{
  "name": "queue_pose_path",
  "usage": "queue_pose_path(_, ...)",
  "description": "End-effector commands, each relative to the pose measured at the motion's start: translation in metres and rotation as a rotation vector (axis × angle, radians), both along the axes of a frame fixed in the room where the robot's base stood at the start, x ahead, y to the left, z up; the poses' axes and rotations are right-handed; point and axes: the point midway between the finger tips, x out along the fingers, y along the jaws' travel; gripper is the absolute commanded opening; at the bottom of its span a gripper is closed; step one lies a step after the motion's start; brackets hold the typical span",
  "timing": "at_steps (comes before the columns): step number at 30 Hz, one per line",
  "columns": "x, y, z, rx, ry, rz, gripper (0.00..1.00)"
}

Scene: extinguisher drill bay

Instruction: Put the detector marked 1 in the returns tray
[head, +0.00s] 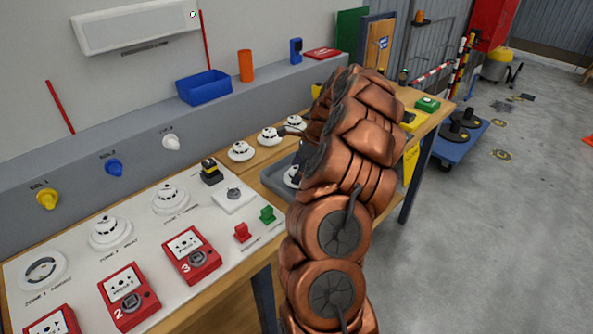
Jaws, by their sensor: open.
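Several white round detectors are in the head view. Three stand in a row on the wooden bench: a near one (241,151), a middle one (268,136) and a far one (295,122). Another white detector (292,176) sits in a grey tray (272,181), partly behind my arm. Two more are on the white panel, at zone 2 (110,232) and zone 3 (170,199); the zone 1 base (42,271) has no detector on it. I cannot read a 1 on any detector. My gripper (287,130) is mostly hidden behind my arm, near the far detectors, with nothing visibly held.
Red call points (191,255) and a black-and-yellow button box (211,172) stand on the panel. A blue bin (204,87), an orange cylinder (246,66) and a red tray (323,53) are on the ledge. A blue trolley (460,140) stands right; the floor before it is clear.

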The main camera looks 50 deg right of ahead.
Motion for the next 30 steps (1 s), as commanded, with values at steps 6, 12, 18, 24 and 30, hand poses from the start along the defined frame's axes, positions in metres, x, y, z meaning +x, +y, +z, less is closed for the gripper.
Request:
queue_pose_path(6,-0.005,-0.007,0.019,-0.004,-0.002,-0.002,0.79)
queue_pose_path(12,-0.015,-0.017,0.054,-0.003,-0.003,-0.002,0.79)
queue_pose_path(18,-0.024,-0.025,0.083,-0.005,-0.004,-0.003,0.79)
queue_pose_path(24,-0.030,-0.031,0.102,-0.004,-0.002,-0.003,0.79)
queue_pose_path(30,-0.033,-0.031,0.111,0.000,0.000,0.000,0.79)
